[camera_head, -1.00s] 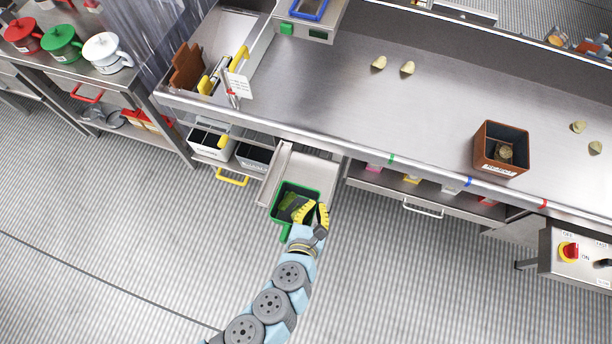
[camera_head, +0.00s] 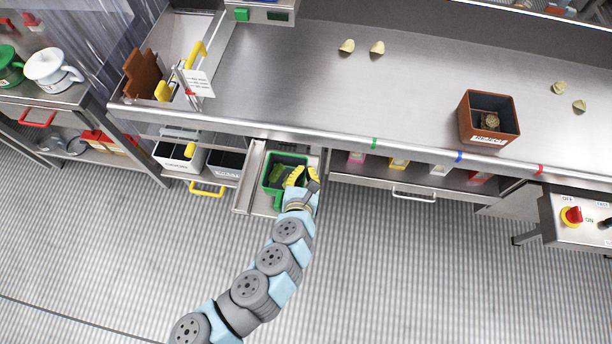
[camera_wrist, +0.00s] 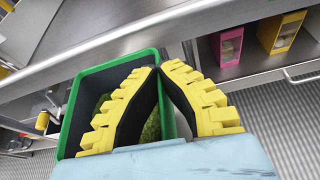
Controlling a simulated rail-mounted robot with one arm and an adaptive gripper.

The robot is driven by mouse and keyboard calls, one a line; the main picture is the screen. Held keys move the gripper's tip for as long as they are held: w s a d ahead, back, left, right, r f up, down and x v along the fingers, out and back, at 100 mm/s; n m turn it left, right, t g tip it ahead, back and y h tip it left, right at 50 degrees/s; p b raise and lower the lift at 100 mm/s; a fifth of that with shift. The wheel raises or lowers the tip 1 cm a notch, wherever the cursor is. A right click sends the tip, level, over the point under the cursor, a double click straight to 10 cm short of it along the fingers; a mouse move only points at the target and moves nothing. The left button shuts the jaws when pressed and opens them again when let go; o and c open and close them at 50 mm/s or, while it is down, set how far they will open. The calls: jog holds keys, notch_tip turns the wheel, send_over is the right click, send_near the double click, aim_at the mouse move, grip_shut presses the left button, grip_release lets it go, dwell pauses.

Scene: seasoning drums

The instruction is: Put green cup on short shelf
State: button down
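The green cup (camera_head: 270,195) is a square, open green container with green contents. My gripper (camera_head: 302,176) is at its right wall. In the wrist view the yellow-and-black fingers (camera_wrist: 158,68) come together at the tips over that wall of the green cup (camera_wrist: 88,90), one finger inside and one outside. A short steel shelf (camera_head: 245,197) juts out below the counter, and the cup is over it in the head view. I cannot tell whether the cup touches the shelf. The fingers and wrist hide part of the cup.
White-fronted bins (camera_head: 178,157) and a yellow handle (camera_head: 207,190) are left of the shelf. A longer shelf with small colored boxes (camera_head: 398,164) is to the right. The counter edge (camera_head: 330,140) runs just above the cup. A brown box (camera_head: 488,118) stands on the counter. The floor in front is clear.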

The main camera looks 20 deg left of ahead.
jog(key=shift+w+a+f, duration=0.25)
jog(key=shift+w+f, duration=0.6)
jog(key=shift+f, duration=0.25)
jog(key=shift+w+a+f+b, duration=0.1)
jog(key=shift+w+f+b, duration=0.05)
jog(key=shift+f+b, duration=0.45)
jog(key=shift+f, duration=1)
jog(key=shift+f, duration=0.15)
jog(key=c, duration=1.2)
grip_release()
jog(key=shift+c, duration=0.2)
